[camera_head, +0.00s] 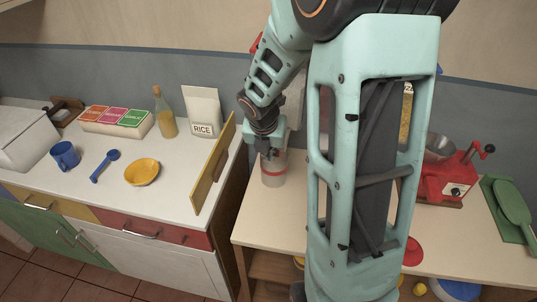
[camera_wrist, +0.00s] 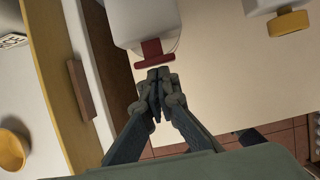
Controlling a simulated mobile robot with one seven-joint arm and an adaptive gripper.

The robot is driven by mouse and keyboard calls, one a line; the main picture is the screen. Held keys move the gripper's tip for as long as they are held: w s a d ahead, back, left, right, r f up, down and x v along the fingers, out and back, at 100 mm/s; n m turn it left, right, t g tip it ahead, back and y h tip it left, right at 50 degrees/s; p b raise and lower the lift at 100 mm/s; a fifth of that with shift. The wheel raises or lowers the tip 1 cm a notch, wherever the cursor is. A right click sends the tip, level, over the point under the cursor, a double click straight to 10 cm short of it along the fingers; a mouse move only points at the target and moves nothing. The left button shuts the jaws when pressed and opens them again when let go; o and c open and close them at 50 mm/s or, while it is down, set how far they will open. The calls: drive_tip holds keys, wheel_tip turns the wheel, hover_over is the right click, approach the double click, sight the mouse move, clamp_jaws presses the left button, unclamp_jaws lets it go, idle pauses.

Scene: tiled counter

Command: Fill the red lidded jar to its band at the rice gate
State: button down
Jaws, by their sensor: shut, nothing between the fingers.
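The clear jar (camera_head: 273,177) with a red band stands upright on the wooden counter, just below my gripper in the head view. How full it is I cannot tell. A red lid (camera_head: 414,251) lies apart on the counter, right of my arm. In the wrist view a white dispenser (camera_wrist: 140,18) has a red T-shaped gate handle (camera_wrist: 155,53). My gripper (camera_wrist: 160,73) is shut and empty, its tips close to the handle; touching or apart I cannot tell. It also shows in the head view (camera_head: 270,153). My arm hides most of the dispenser there.
A second white dispenser with a yellow knob (camera_wrist: 288,23) is to the right in the wrist view. A yellow upright board (camera_head: 213,165) edges the left counter, which holds a rice bag (camera_head: 203,108), a bottle and a yellow bowl (camera_head: 142,172). A red machine (camera_head: 445,184) stands right.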

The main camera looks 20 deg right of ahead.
drive_tip(key=shift+w+d+p, duration=0.35)
drive_tip(key=shift+w+p, duration=0.15)
drive_tip(key=shift+w, duration=0.05)
drive_tip(key=shift+w+d+p, duration=0.35)
drive_tip(key=shift+w+p, duration=0.1)
drive_tip(key=shift+w, duration=0.1)
drive_tip(key=shift+w+d+r, duration=0.1)
drive_tip(key=shift+w+r, duration=0.05)
drive_tip(key=shift+r, duration=0.05)
idle(1.4)
